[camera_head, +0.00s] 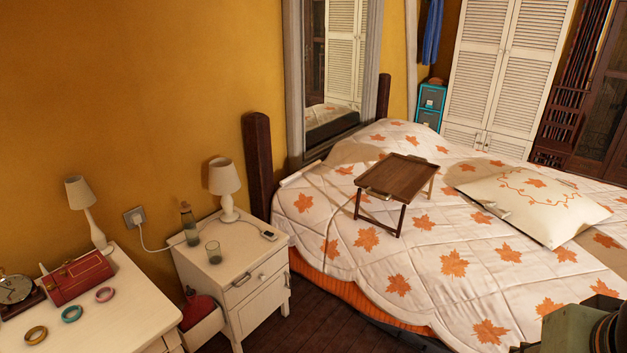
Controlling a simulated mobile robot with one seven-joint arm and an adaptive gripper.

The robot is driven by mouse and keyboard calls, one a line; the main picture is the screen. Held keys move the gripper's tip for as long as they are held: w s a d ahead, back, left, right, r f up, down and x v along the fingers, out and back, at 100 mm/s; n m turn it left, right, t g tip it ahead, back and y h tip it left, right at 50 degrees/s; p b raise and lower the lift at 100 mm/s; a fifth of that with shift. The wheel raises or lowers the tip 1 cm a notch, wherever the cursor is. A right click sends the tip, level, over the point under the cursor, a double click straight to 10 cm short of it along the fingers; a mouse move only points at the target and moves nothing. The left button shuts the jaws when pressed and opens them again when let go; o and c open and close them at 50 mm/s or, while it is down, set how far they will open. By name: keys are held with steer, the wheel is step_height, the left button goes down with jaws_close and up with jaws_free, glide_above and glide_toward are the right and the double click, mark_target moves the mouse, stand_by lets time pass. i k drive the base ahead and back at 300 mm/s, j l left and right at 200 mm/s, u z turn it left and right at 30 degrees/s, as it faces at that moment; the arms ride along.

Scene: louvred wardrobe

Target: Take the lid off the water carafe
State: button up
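The water carafe (191,232) is a slim, greenish glass bottle standing upright at the left back of the white nightstand (240,254). Its lid (185,205) looks like a small brownish stopper seated in the top of the neck; it is small at this distance. A drinking glass (214,253) stands just in front and to the right of the carafe, a small gap apart. My gripper is not in view. Dark green and black parts at the lower right corner look like part of my arm, far from the carafe.
A small device (269,235) lies at the nightstand's right. The bed (340,262) blocks the right side; dark floor (318,318) shows in front.

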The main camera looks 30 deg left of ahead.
mark_target(185, 206)
steer(key=u, duration=1.9)
steer(key=i+l+u, duration=0.25)
steer(key=i+l, duration=0.35)
steer(key=i, duration=0.4)
steer(key=i+l+u, duration=0.25)
steer(key=i+l, duration=0.5)
steer(key=i, duration=0.2)
